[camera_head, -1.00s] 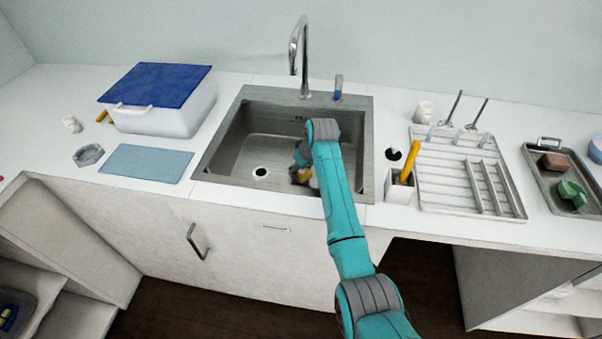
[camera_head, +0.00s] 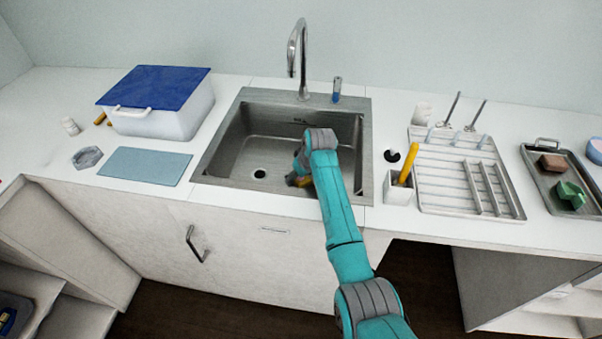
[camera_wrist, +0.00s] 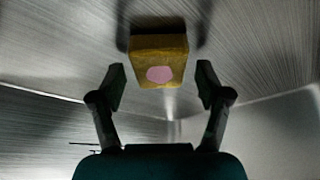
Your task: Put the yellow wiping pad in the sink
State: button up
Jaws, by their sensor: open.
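The sink (camera_head: 232,165) is a grey metal basin in the middle of the counter. My gripper (camera_wrist: 161,84) is down inside it, at the right side in the head view, partly hidden by my arm. In the wrist view the yellow wiping pad (camera_wrist: 158,45), a block with a pink patch, lies inside the basin just beyond my fingertips. The fingers are spread wide, with gaps between them and the pad. Dark shadow lies close beside the pad; it appears to be on the basin floor. In the head view only a small yellow part (camera_head: 304,183) shows beside my gripper.
A tall faucet (camera_head: 303,60) stands behind the sink. To the right are a white holder (camera_head: 398,190) with a yellow handle, a drying rack (camera_head: 465,190) and a tray (camera_head: 545,185). To the left are a blue-lidded box (camera_head: 165,122) and a flat blue mat (camera_head: 145,166).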

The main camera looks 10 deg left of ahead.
jog(key=v, duration=1.2)
jog(key=shift+w+r, duration=0.15)
jog(key=shift+r, duration=0.05)
